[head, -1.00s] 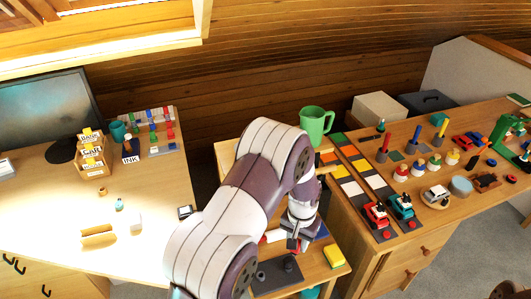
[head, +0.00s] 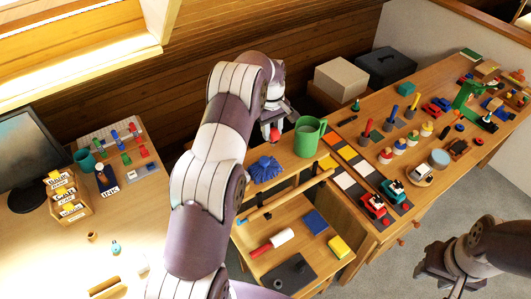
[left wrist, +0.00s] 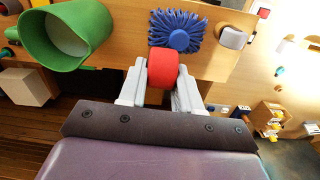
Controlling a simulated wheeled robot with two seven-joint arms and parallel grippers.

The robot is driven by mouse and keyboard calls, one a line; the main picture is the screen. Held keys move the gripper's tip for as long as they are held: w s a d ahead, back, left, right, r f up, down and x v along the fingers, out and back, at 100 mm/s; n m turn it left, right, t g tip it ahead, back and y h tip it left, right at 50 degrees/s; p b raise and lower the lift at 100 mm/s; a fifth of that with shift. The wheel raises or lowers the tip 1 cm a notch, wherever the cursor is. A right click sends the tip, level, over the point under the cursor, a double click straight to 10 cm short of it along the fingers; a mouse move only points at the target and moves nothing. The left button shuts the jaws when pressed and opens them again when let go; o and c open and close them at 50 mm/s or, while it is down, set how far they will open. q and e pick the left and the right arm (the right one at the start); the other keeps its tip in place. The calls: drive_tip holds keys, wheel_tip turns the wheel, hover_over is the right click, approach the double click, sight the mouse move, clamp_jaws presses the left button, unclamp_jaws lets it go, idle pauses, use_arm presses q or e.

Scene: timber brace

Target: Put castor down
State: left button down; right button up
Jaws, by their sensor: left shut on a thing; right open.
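The castor, a small red roller-like piece (left wrist: 163,68), sits between the two pale fingers of my left gripper (left wrist: 160,84) in the left wrist view. In the head view my left gripper (head: 272,126) is shut on the same red castor (head: 274,134), over the cart's upper shelf, beside the green mug. I cannot tell whether the castor touches the shelf. My right gripper (head: 440,274) is at the lower right, open, away from the cart and the bench.
A green mug (head: 310,137) and a blue brush-like piece (head: 264,170) stand on the upper wooden shelf (head: 295,163). The lower shelf holds a red-and-white roller (head: 272,243), a dark plate (head: 289,274), a blue block (head: 314,222) and a yellow block (head: 340,247). Toy cars stand on the right bench.

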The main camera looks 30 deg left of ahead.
wheel_tip(320, 180, down, 8)
drive_tip(key=a+b, duration=0.2)
drive_tip(key=b, duration=0.4)
use_arm(q)
drive_tip(key=s+a+f+p, duration=0.1)
drive_tip(key=s+a+f, duration=0.1)
drive_tip(key=f, duration=0.1)
drive_tip(key=s+a+f+p, duration=0.2)
drive_tip(key=s+a+f, duration=0.1)
drive_tip(key=f, duration=0.1)
drive_tip(key=s+a+f+p, duration=0.2)
drive_tip(key=s+f, duration=0.1)
drive_tip(key=shift+s+a+f, duration=0.2)
drive_tip(key=shift+a+f, duration=0.1)
drive_tip(key=shift+a, duration=0.1)
drive_tip(key=shift+a+f, duration=0.1)
drive_tip(key=shift+f, duration=0.05)
drive_tip(key=shift+w, duration=0.1)
use_arm(e)
drive_tip(key=r, duration=0.4)
drive_tip(key=shift+s+d+r, duration=0.1)
drive_tip(key=shift+d+r, duration=0.1)
drive_tip(key=shift+d, duration=0.15)
